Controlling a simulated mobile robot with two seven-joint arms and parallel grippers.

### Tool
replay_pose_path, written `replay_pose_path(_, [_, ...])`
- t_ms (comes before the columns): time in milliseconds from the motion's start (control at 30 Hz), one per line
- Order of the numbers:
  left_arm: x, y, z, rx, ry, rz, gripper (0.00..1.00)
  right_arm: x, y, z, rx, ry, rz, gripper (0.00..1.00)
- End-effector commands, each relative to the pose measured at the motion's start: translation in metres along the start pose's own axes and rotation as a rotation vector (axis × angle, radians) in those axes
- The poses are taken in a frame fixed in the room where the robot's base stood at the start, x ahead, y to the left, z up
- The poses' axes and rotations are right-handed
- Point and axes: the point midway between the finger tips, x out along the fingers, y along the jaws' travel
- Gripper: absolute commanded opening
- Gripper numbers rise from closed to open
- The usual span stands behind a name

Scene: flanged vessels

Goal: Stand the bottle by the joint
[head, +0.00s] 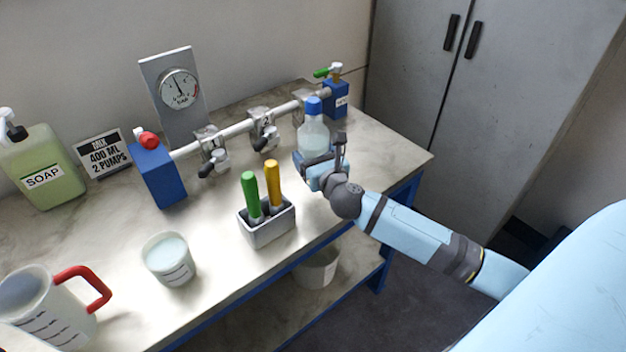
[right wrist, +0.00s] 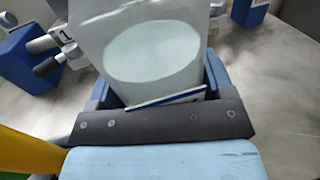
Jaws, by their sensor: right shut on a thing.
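A clear bottle (head: 313,135) with a blue cap and pale liquid stands upright at the right part of the bench, in front of the pipe. My right gripper (head: 322,165) is shut on the lower part of the bottle. In the right wrist view the bottle (right wrist: 155,50) fills the space between the fingers. The pipe (head: 240,128) runs between two blue blocks and carries clamped joints, one at the middle (head: 263,130) and one near the bottle, partly hidden behind it. I cannot tell whether the bottle's base touches the bench. My left gripper is not in view.
A grey holder (head: 267,228) with green and yellow handled tools stands left of my right gripper. A beaker (head: 168,260), a red-handled jug (head: 45,310) and a soap bottle (head: 42,165) stand further left. A gauge (head: 178,88) stands behind the pipe. The bench (head: 395,160) is clear at right.

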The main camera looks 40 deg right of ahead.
Motion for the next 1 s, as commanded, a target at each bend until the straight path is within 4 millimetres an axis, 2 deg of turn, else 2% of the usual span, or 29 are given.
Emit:
replay_pose_path(33, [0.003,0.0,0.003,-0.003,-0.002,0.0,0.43,0.0,0.0,-0.011,-0.001,0.0,-0.001,0.37])
replay_pose_path(267, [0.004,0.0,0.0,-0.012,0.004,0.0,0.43,0.001,0.0,-0.029,0.0,-0.002,0.0,0.37])
replay_pose_path(500, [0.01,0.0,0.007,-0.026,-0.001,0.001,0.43,0.0,0.0,-0.063,-0.001,-0.001,0.0,0.37])
replay_pose_path(967, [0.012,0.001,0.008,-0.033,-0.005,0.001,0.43,0.0,0.0,-0.07,0.001,-0.002,-0.001,0.37])
replay_pose_path(1000, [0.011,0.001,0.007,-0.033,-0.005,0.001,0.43,0.0,0.0,-0.07,0.0,0.0,0.0,0.84])
